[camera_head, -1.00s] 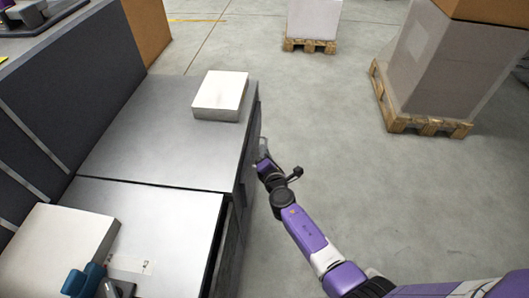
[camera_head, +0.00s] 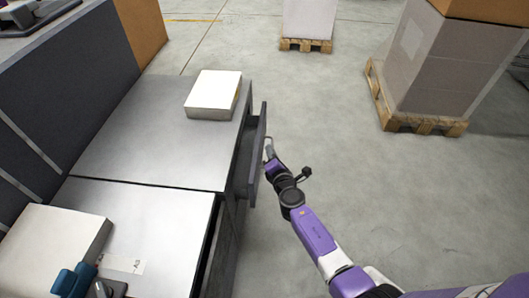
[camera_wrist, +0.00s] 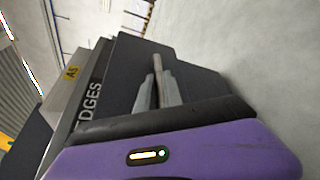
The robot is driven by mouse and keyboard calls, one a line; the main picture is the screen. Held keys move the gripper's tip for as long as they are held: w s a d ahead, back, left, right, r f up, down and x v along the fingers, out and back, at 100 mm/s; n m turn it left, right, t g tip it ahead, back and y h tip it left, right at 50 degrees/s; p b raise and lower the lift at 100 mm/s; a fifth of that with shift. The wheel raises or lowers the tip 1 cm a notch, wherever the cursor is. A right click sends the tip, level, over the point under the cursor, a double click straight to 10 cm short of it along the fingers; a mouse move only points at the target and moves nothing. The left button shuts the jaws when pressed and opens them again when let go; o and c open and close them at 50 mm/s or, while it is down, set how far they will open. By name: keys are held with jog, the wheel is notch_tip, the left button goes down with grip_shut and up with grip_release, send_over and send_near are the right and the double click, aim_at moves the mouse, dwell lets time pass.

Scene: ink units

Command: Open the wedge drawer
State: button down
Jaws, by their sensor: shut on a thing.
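The wedge drawer (camera_head: 257,150) is a dark grey drawer at the top of the far cabinet (camera_head: 150,135). It stands partly open, with a gap between its front and the cabinet. In the wrist view the drawer front (camera_wrist: 185,70) fills the middle, and lettering ending in "EDGES" shows on the face beside it. My gripper (camera_head: 269,150) is at the outer side of the drawer front. In the wrist view its fingers (camera_wrist: 157,88) are closed on the drawer handle (camera_wrist: 158,63), a thin bar. The inside of the drawer is mostly hidden.
A white box (camera_head: 213,94) lies on the far cabinet top. A nearer cabinet (camera_head: 150,225) carries another white box (camera_head: 50,245) and a blue-handled tool (camera_head: 72,280). Pallets with boxes (camera_head: 425,120) stand to the right and back. The floor beside the drawer is clear.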

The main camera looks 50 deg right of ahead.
jog(key=s+d, duration=1.2)
jog(key=s, duration=0.3)
jog(key=shift+s+p, duration=0.25)
jog(key=shift+p, duration=0.05)
jog(key=c, duration=1.8)
grip_release()
jog(key=shift+o, duration=0.2)
jog(key=p+v, duration=0.1)
jog(key=v, duration=0.6)
jog(key=shift+s+a, duration=0.25)
jog(key=shift+s, duration=0.1)
